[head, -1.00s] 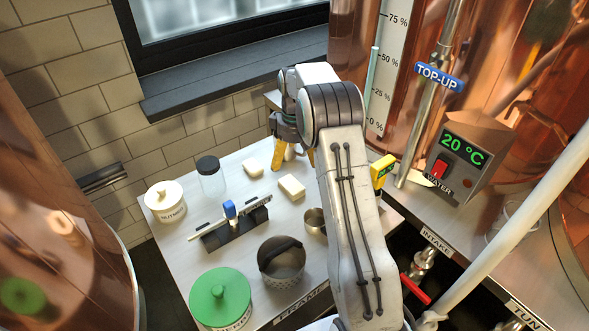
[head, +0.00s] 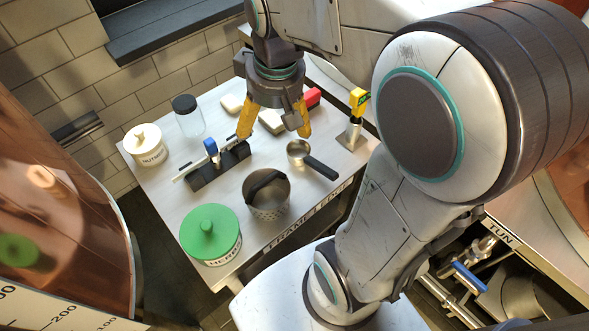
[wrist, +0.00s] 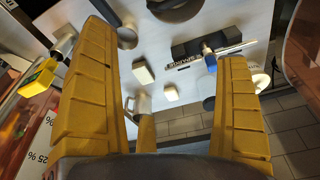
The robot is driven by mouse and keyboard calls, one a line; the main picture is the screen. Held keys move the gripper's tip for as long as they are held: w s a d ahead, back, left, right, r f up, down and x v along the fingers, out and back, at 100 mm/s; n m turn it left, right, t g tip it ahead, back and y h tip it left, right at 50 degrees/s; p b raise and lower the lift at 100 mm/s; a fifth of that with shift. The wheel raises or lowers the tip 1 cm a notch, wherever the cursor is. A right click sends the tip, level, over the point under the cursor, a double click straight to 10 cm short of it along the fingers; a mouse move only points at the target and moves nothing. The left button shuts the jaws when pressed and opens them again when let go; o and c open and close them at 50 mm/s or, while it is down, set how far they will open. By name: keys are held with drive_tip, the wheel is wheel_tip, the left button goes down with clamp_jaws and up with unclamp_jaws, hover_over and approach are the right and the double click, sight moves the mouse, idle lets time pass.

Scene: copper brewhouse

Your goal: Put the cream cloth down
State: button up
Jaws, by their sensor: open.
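Two small cream block-like pieces lie on the table. One cream piece (head: 231,104) is at the back left of my gripper (head: 274,133), and the other cream piece (head: 271,121) is partly hidden behind its fingers. Both show in the wrist view, a nearer one (wrist: 143,72) and a smaller one (wrist: 171,93). I cannot tell whether either is the cream cloth. My gripper points down above the table, its yellow fingers wide apart with nothing held between them.
The pale table (head: 225,180) holds a black rack (head: 219,166), a perforated pot (head: 267,195), a green-lidded jar (head: 211,232), a white lidded jar (head: 146,145), a clear jar (head: 188,117), a dark-handled scoop (head: 312,160) and a yellow-topped stand (head: 354,117). Bare tabletop lies around the scoop.

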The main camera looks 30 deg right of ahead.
drive_tip(key=s+a+f+t, duration=0.1)
drive_tip(key=s+a+f, duration=0.1)
drive_tip(key=s, duration=0.9)
drive_tip(key=shift+f+m, duration=0.3)
drive_tip(key=shift+m, duration=0.1)
